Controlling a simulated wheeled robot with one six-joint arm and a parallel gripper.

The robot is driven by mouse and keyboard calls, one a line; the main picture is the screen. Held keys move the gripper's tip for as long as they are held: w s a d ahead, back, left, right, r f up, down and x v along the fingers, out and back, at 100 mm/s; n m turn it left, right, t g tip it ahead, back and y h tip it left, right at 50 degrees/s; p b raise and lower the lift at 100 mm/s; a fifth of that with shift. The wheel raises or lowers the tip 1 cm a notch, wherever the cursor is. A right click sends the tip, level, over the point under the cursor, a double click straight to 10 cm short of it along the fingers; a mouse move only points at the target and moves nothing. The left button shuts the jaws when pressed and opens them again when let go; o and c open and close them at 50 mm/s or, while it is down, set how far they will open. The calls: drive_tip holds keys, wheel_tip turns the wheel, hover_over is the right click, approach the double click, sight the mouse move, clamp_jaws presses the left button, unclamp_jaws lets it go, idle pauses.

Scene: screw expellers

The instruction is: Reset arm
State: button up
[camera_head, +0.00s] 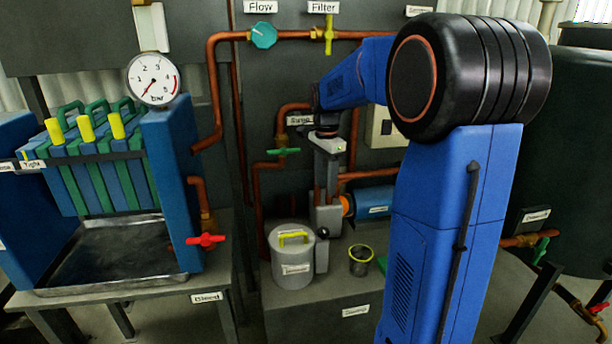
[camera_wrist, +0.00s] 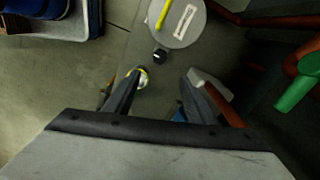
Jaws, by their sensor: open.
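My gripper (camera_head: 327,188) hangs from my blue arm above the middle of the bench, pointing down. In the wrist view its two dark fingers (camera_wrist: 164,78) are spread apart with nothing between them. A grey lidded canister (camera_head: 294,256) with a yellow handle stands on the bench below; its lid also shows ahead of the fingers in the wrist view (camera_wrist: 178,22). A small yellow-rimmed cup (camera_head: 360,261) stands to its right; the left finger partly covers it in the wrist view.
Copper pipes (camera_head: 215,75) with a teal Flow valve (camera_head: 263,35) and a yellow Filter valve (camera_head: 328,34) run behind my arm. A green-handled valve (camera_head: 283,151) is close to my wrist. A filter press with a metal tray (camera_head: 113,262) stands left, a dark green tank (camera_head: 570,150) right.

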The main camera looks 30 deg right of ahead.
drive_tip(key=s+a+f+n+t, duration=0.1)
drive_tip(key=s+a+n, duration=0.4)
drive_tip(key=s, duration=0.5)
drive_tip(key=s+a+f+n+t, duration=0.1)
drive_tip(key=s+a+n, duration=0.4)
drive_tip(key=s, duration=0.5)
drive_tip(key=s+a+f+n+t, duration=0.1)
drive_tip(key=s+a+n+t, duration=0.1)
drive_tip(key=s+a+n, duration=0.3)
drive_tip(key=s+n, duration=0.3)
drive_tip(key=s, duration=0.2)
drive_tip(key=shift+s+f+t, duration=0.25)
drive_tip(key=shift+t, duration=0.15)
